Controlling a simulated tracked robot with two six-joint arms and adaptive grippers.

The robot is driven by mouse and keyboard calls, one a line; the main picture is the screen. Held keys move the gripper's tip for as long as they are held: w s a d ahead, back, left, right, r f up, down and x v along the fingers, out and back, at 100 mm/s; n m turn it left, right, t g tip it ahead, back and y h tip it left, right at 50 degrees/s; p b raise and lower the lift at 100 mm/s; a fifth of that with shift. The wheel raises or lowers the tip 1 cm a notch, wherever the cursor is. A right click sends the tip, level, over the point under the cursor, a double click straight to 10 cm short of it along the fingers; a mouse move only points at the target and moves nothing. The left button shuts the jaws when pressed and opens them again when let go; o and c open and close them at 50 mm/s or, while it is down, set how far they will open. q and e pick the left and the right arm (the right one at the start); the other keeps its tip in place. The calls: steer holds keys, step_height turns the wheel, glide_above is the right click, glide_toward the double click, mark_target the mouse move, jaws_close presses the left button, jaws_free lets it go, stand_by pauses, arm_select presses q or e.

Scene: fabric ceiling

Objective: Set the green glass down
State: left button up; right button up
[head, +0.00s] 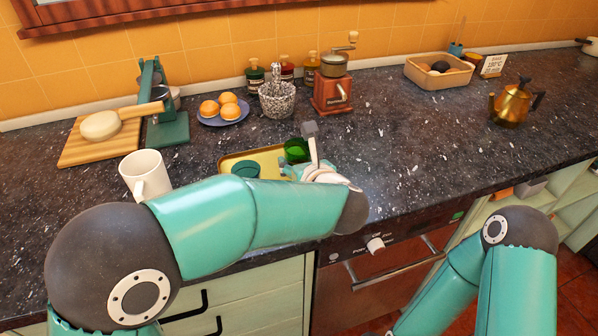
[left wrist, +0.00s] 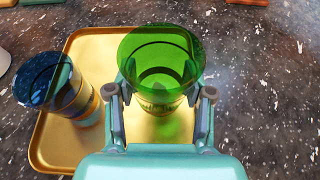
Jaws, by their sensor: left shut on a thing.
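The green glass (left wrist: 160,75) is clear green and upright between the two fingers of my left gripper (left wrist: 160,97), which is shut on it. In the left wrist view it is over the right part of a gold tray (left wrist: 52,145); I cannot tell whether its base touches the tray. In the head view the green glass (head: 296,150) shows beyond my left gripper (head: 308,165), at the right end of the tray (head: 228,161). My left arm hides the front of the tray. My right gripper is not in view; only part of that arm shows at lower right.
A blue-teal glass (left wrist: 55,85) stands on the tray's left side. A white mug (head: 146,175) is left of the tray. Behind are a plate of oranges (head: 222,110), a mortar (head: 277,99) and a red grinder (head: 332,90). The counter right of the tray is clear.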

arm_select(q)
steer(key=shift+f, duration=1.4)
steer(key=shift+w+f, duration=0.1)
steer(key=shift+f, duration=0.1)
steer(key=o, duration=1.2)
steer(key=shift+o, duration=0.2)
steer(key=shift+r, duration=0.1)
